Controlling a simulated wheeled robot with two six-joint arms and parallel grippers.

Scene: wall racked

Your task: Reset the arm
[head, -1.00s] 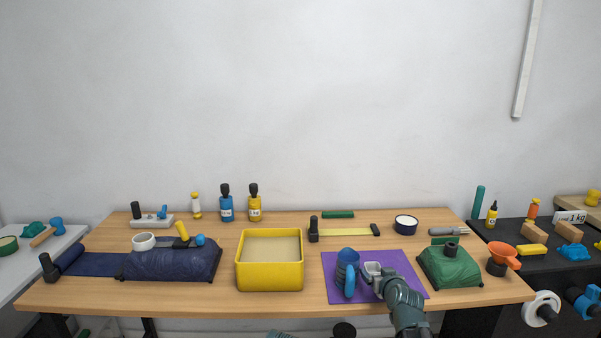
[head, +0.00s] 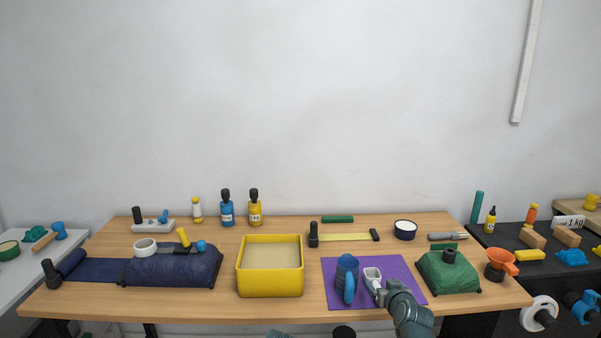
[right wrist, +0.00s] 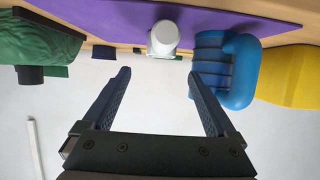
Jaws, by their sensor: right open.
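My right gripper (head: 377,292) is over the front of the purple mat (head: 405,268), just right of a blue ribbed mug (head: 347,279). In the right wrist view its two dark fingers (right wrist: 158,88) are spread wide with nothing between them. A small white-topped object (head: 372,274) stands on the mat just beyond the gripper; it also shows in the wrist view (right wrist: 163,38), past the fingertips. The blue mug (right wrist: 222,68) is apart from the fingers there.
A yellow bin (head: 270,284) stands left of the mat and a green bag (head: 448,272) right of it. An orange funnel (head: 503,260) is at the right table edge. A navy bag (head: 172,267) lies on the left. Bottles line the back.

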